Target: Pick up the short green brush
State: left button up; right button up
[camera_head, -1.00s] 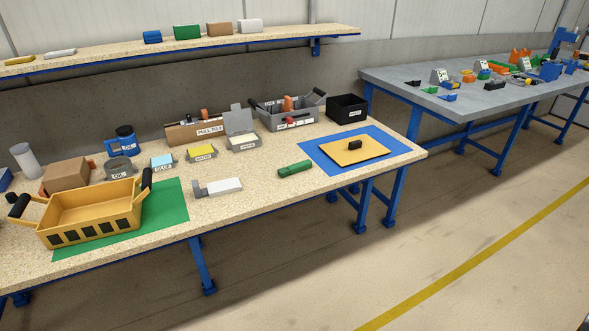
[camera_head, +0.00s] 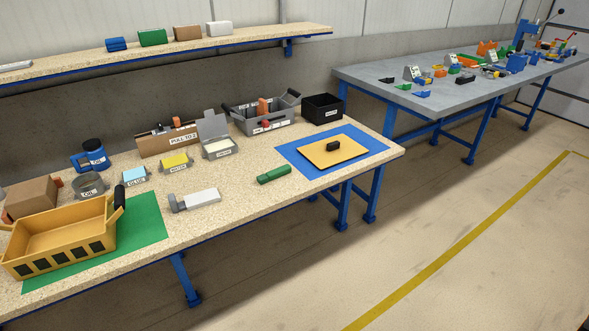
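A short green brush-like bar (camera_head: 274,175) lies on the speckled workbench (camera_head: 235,205), right of a grey-and-white brush-like tool (camera_head: 195,200) and left of the blue mat (camera_head: 372,145). Nothing touches it and its top is clear. Its bristles cannot be made out. Neither of my grippers shows in the view.
A yellow crate (camera_head: 65,236) stands partly on a green mat (camera_head: 150,228). A tan board with a black handle (camera_head: 334,149) lies on the blue mat. Small labelled boxes, a grey toolbox (camera_head: 262,121) and a black bin (camera_head: 322,108) line the back. The bench front is clear.

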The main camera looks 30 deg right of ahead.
aim_at(274, 174)
jog(key=z, duration=0.55)
jog(key=i, duration=1.1)
jog(key=u, duration=0.1)
